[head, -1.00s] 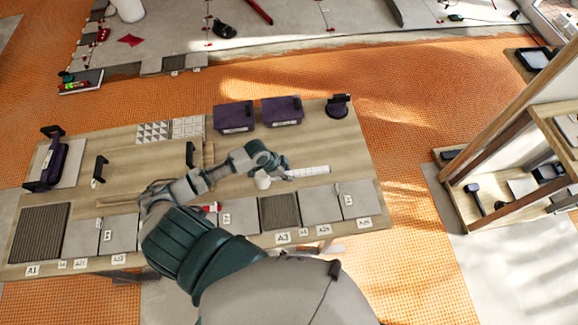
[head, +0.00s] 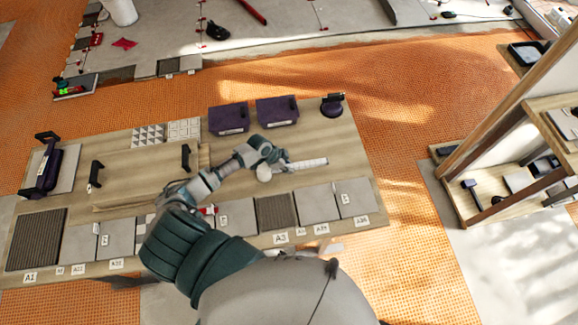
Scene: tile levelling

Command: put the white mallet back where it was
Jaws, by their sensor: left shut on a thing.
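My left gripper (head: 272,156) is over the middle right of the wooden workbench (head: 350,157), shut on the white mallet. The mallet's rounded white head (head: 264,174) shows just under the gripper. A pale bar (head: 306,164) sticks out to the right from the fingers; it looks like part of the mallet, but the join is hidden by the gripper. I cannot tell exactly how far above the bench the mallet is. My right gripper is not in view.
Grey tiles (head: 318,204) and a ribbed dark tile (head: 276,211) line the front above labels. A board with black handles (head: 140,172) lies left.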

